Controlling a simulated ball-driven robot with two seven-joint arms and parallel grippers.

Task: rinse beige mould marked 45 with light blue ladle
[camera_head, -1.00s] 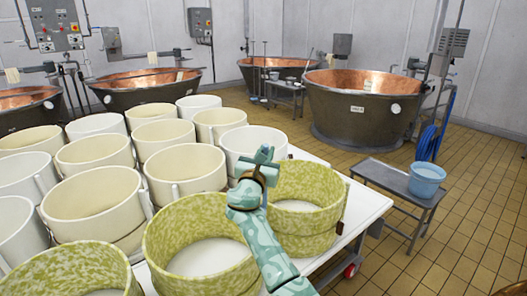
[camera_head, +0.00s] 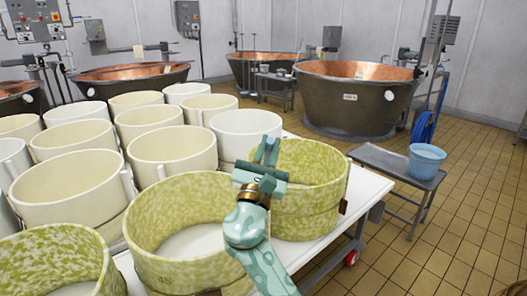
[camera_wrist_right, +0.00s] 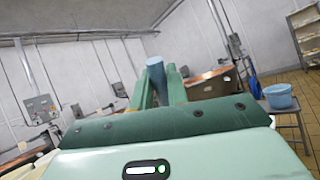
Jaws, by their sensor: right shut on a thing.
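Several beige moulds stand on the white table, among them one at the left (camera_head: 72,185) and one nearer the middle (camera_head: 172,160). No number is legible on any of them, so I cannot tell which is 45. My right gripper (camera_head: 267,150) is raised in front of the right green-mottled mould (camera_head: 318,190), covering part of it. It is shut on a light blue, rod-like piece, seen in the right wrist view between the fingers (camera_wrist_right: 156,75). This looks like part of the light blue ladle; its bowl is not visible. My left gripper is out of view.
More green-mottled moulds (camera_head: 150,235) stand along the table's near side. The white table (camera_head: 368,190) has a bare right edge. A grey bench (camera_head: 385,165) bears a light blue bucket (camera_head: 427,162). Copper vats (camera_head: 355,105) stand behind; the tiled floor at right is clear.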

